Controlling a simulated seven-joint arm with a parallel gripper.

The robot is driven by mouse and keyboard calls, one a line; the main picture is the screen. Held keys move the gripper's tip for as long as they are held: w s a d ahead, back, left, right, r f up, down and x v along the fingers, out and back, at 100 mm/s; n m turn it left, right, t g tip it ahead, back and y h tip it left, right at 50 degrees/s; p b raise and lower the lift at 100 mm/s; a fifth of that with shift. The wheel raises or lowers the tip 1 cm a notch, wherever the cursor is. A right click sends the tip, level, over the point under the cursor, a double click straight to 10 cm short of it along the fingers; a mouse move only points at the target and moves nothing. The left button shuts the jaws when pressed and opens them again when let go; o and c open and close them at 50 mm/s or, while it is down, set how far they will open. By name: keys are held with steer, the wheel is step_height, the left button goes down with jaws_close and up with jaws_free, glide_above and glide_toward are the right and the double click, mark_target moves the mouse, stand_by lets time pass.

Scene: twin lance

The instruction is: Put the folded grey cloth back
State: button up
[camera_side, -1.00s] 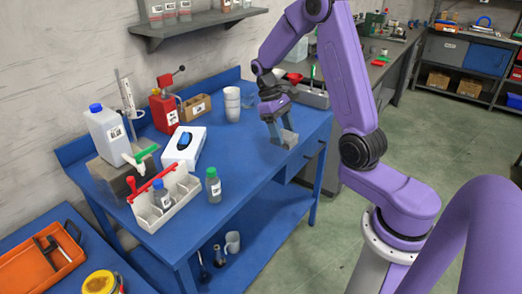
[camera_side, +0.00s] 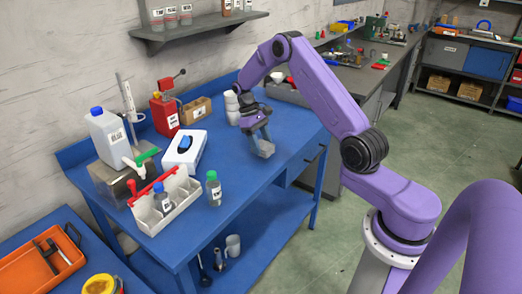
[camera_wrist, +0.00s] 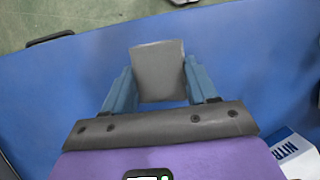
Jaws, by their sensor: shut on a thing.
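The folded grey cloth (camera_side: 265,149) is a small grey block in the side view. It also shows in the wrist view as a grey rectangle (camera_wrist: 158,70) between two blue fingers. My gripper (camera_side: 261,138) is shut on it, over the right part of the blue bench top (camera_side: 238,180). In the wrist view my gripper (camera_wrist: 160,88) has one finger on each side of the cloth. I cannot tell exactly how high the cloth is above the bench.
Stacked white cups (camera_side: 232,107) stand close behind my gripper. The bench top's front right is clear.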

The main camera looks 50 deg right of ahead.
steer(key=shift+w+f, duration=0.1)
steer(key=shift+f, duration=1.5)
steer(key=shift+f, duration=0.15)
steer(key=o, duration=1)
